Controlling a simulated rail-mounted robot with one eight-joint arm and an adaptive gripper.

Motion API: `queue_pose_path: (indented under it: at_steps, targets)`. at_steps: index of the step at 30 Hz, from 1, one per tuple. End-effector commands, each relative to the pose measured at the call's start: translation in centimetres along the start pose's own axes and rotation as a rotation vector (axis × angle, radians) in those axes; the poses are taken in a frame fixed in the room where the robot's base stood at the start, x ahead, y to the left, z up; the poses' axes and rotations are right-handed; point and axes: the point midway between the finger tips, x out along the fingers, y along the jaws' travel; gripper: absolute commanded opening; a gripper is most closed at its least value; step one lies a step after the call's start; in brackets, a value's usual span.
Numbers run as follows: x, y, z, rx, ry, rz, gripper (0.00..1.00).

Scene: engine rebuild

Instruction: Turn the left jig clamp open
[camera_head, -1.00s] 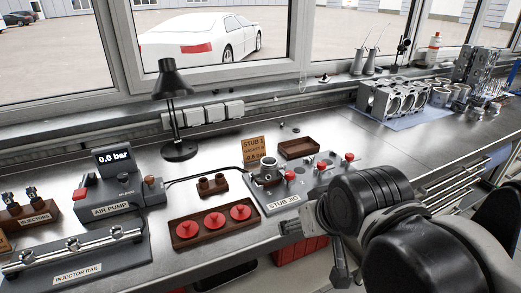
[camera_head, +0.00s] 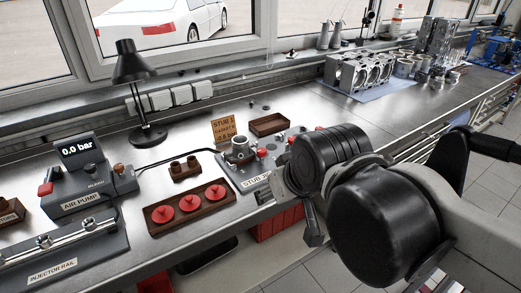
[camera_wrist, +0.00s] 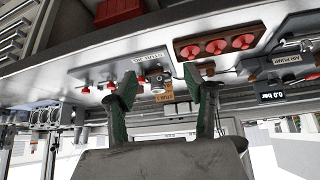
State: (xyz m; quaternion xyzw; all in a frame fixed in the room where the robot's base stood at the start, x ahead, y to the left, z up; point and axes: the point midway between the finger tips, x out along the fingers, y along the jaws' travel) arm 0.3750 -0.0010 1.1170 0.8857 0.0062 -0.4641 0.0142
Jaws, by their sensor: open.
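The stub jig (camera_head: 232,172) is a grey plate on the bench, partly hidden by my arm in the head view. A metal stub (camera_head: 240,148) stands on it. Its left red clamp knob (camera_head: 262,153) is just right of the stub; more red knobs sit farther right. The wrist view is upside down: there the left clamp knob (camera_wrist: 140,79) shows beside the stub (camera_wrist: 158,84), close to one finger's outline. My gripper (camera_wrist: 168,92) is open and empty, its two green-sided fingers spread, apart from the jig. How the clamp is turned is too small to tell.
A brown tray with red discs (camera_head: 189,206) lies left of the jig. An air pump (camera_head: 88,182), a black lamp (camera_head: 147,134) and a small sign (camera_head: 222,130) stand nearby. A brown empty tray (camera_head: 269,125) lies behind. Engine blocks (camera_head: 359,77) are at the back right.

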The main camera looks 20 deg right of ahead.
Motion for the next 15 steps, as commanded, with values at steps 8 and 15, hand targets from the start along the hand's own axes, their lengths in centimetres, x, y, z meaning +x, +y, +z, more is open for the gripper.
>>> queue_pose_path:
  at_steps: [8,15]
  targets:
    - [-0.1,1.3,-6.2,-0.190,-0.103,0.000,0.47]
    - [1.3,2.7,-11.7,-0.376,-0.204,-0.025,0.47]
